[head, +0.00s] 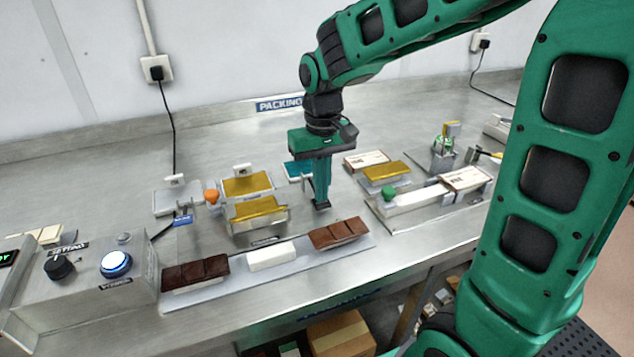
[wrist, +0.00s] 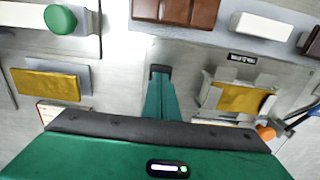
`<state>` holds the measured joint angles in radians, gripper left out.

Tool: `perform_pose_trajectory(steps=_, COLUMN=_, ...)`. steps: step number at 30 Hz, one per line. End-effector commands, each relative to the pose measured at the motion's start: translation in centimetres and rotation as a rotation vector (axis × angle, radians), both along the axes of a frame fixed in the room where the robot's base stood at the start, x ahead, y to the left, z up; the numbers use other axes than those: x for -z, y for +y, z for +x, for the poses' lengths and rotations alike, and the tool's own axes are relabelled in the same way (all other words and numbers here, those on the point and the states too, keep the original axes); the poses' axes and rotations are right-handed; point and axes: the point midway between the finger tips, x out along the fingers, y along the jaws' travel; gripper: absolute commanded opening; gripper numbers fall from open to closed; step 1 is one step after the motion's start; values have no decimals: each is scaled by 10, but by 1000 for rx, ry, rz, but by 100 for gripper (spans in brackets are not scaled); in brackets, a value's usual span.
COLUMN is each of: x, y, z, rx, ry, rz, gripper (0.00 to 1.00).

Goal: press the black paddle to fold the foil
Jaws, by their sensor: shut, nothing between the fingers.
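The gold foil (head: 254,208) lies in a small metal fixture (head: 262,226) left of my gripper in the head view. In the wrist view the foil (wrist: 243,97) is right of my fingers, its surface uneven. An orange knob (head: 211,196) stands at the fixture's left side, and it also shows in the wrist view (wrist: 266,132). I cannot clearly make out a black paddle; a small dark part (head: 184,211) shows left of the orange knob. My gripper (head: 322,206) is shut and empty, pointing down, right of the fixture and apart from it. Its fingertips also show in the wrist view (wrist: 160,72).
A pale tray (head: 290,275) in front holds dark, white and milk chocolate bars. More gold foil (head: 247,184) lies behind the fixture. A green-knobbed metal device (head: 415,202) stands to the right. A control box (head: 90,275) with a lit blue button is at the left.

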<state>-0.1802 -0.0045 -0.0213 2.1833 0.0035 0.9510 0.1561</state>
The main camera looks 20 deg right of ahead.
Motion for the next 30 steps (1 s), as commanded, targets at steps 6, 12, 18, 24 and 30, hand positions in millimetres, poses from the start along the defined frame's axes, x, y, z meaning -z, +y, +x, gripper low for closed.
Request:
perform_pose_trajectory(steps=6, x=-11, y=0, z=1, rx=0, ry=-2, rz=0, gripper=0)
perform_pose_trajectory(steps=12, x=-21, y=0, z=0, rx=0, ry=-2, rz=0, gripper=0)
perform_pose_trajectory(steps=18, x=-31, y=0, z=0, rx=0, ry=-1, rz=0, gripper=0)
perform_pose_trajectory(steps=24, x=-42, y=0, z=0, rx=0, ry=-1, rz=0, gripper=0)
perform_pose_trajectory(steps=30, x=-52, y=0, z=0, rx=0, ry=-1, rz=0, gripper=0)
